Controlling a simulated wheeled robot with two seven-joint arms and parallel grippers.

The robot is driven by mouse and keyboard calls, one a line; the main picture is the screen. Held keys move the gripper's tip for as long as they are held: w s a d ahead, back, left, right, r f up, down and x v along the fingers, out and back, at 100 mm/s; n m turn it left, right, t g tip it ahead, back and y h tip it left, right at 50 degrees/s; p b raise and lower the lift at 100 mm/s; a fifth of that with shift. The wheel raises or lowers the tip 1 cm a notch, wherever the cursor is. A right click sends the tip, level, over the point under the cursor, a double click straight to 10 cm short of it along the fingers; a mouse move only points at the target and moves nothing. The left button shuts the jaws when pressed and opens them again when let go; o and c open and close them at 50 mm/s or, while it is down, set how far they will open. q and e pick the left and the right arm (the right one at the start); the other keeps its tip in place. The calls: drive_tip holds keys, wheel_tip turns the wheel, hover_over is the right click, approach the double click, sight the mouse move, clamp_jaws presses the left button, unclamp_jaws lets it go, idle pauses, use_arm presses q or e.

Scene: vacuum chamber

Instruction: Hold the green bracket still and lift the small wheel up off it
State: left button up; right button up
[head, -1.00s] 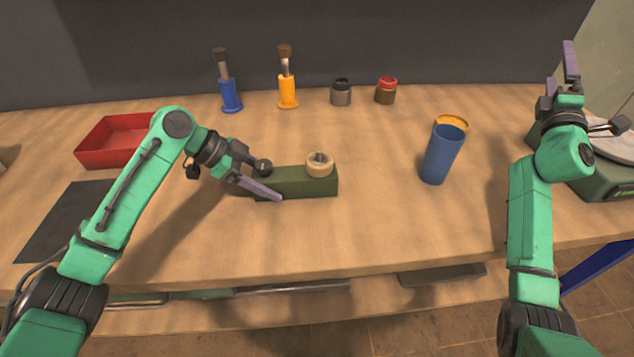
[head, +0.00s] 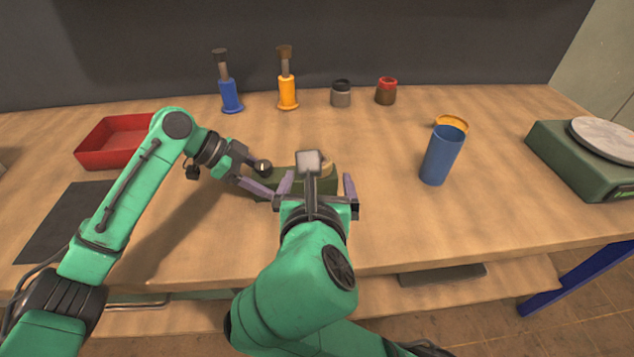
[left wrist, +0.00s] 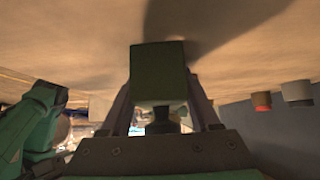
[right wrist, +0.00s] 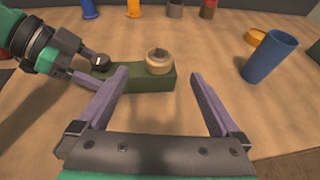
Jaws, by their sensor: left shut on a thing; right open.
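The green bracket (right wrist: 140,83), a long dark block, lies on the table; in the left wrist view its end (left wrist: 158,72) shows between the fingers. The small cream wheel (right wrist: 159,61) sits on the bracket's right end, around a dark post. In the head view my right arm hides much of the bracket and most of the wheel. My left gripper (head: 262,180) is shut on the bracket's left end. My right gripper (right wrist: 158,74) is open and empty in front of the bracket, its fingers spread to either side of the wheel in the right wrist view, apart from it.
A blue cup (head: 443,156) and a yellow ring (head: 452,123) stand to the right. A red tray (head: 112,142) and a dark mat (head: 62,218) are at left. Blue and orange bottles (head: 287,92) and two small jars (head: 385,92) line the back. A green scale (head: 580,160) is far right.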

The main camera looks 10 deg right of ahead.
drive_tip(key=x, duration=1.1)
drive_tip(key=shift+w+a+f, duration=0.15)
drive_tip(key=shift+w+f, duration=0.05)
drive_tip(key=shift+f, duration=0.2)
clamp_jaws()
drive_tip(key=shift+r, duration=3.35)
use_arm(q)
drive_tip(key=o, duration=1.4)
